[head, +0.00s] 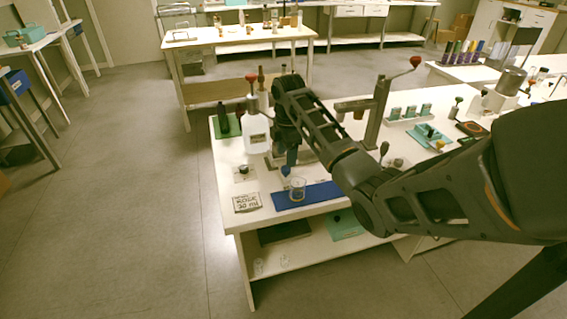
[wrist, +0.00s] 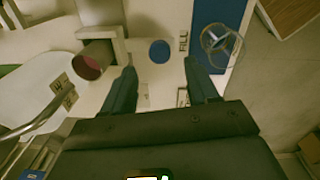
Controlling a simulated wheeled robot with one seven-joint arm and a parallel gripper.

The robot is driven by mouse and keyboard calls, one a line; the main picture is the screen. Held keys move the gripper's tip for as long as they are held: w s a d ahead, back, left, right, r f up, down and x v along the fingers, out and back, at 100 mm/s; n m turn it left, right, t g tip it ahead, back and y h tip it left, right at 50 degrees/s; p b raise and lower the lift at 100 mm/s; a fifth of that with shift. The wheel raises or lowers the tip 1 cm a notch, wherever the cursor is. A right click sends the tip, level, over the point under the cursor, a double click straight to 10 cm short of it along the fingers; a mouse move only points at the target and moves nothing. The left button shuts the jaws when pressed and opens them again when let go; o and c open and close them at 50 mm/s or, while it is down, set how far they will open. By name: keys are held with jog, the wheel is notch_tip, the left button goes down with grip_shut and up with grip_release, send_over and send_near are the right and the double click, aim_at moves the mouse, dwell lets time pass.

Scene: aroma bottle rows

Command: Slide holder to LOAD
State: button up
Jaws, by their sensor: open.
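My gripper (wrist: 160,68) is open, its two blue fingers pointing down at the bench; in the head view it (head: 291,158) hangs just behind a clear glass beaker (head: 297,187). In the wrist view a round blue piece (wrist: 160,51) lies between and slightly beyond the fingertips, with no clear contact. It seems to belong to the holder, but I cannot tell for sure. A FILL label (wrist: 183,42) is just right of it. Another small label beside the right finger is partly hidden, and I cannot read LOAD anywhere. The beaker also shows in the wrist view (wrist: 219,42).
The beaker stands on a blue mat (head: 325,192). A white jug (head: 257,134) stands left of my gripper. A ROSE 30 ml card (head: 246,202) lies at the front left. A red-handled stand (head: 378,112) rises to the right, behind my arm.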

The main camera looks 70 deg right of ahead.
aim_at(286, 168)
jog(key=shift+w+f, duration=0.15)
jog(key=shift+f, duration=2.55)
jog(key=shift+c, duration=0.3)
grip_shut()
